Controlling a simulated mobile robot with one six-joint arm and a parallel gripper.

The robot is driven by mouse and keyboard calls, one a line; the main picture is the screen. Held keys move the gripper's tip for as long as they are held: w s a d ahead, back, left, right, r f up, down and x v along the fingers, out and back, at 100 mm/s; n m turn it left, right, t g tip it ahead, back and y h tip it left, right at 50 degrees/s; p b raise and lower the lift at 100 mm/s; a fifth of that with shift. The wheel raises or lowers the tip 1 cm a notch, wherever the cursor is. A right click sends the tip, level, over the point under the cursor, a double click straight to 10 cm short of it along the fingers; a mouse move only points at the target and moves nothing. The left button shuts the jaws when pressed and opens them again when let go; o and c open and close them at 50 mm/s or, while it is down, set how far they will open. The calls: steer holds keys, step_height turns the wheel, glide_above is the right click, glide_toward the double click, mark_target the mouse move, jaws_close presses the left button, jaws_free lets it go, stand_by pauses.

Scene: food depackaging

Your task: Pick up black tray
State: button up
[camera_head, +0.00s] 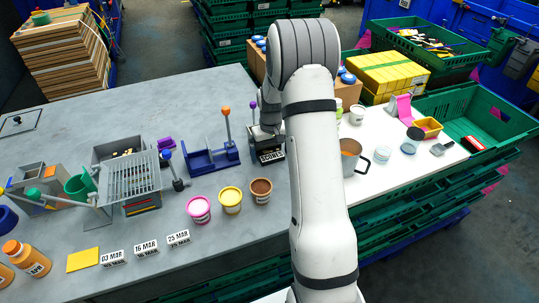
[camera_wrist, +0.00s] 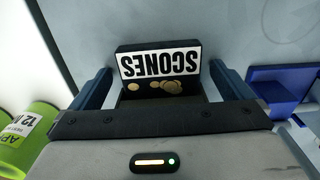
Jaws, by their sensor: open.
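The black tray (camera_head: 268,157) with a white "SCONES" label stands on the grey table in the head view, just left of the white board. In the wrist view the black tray (camera_wrist: 190,90) lies between my fingers, with several small round tan pieces in it. My gripper (camera_wrist: 161,80) is open, with one blue-grey finger at each side of the tray. Whether the fingers touch its sides I cannot tell. In the head view my gripper (camera_head: 266,132) is above the tray and partly hidden by my arm.
A blue lever fixture (camera_head: 212,160) stands close left of the tray. Several tubs (camera_head: 230,200) stand in front. A saucepan (camera_head: 352,160) is to the right, behind my arm. A wire-topped grey box (camera_head: 130,178) is farther left. The table's far left is mostly clear.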

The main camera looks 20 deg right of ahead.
steer(key=c, duration=1)
steer(key=shift+r, duration=0.1)
steer(key=shift+c, duration=0.2)
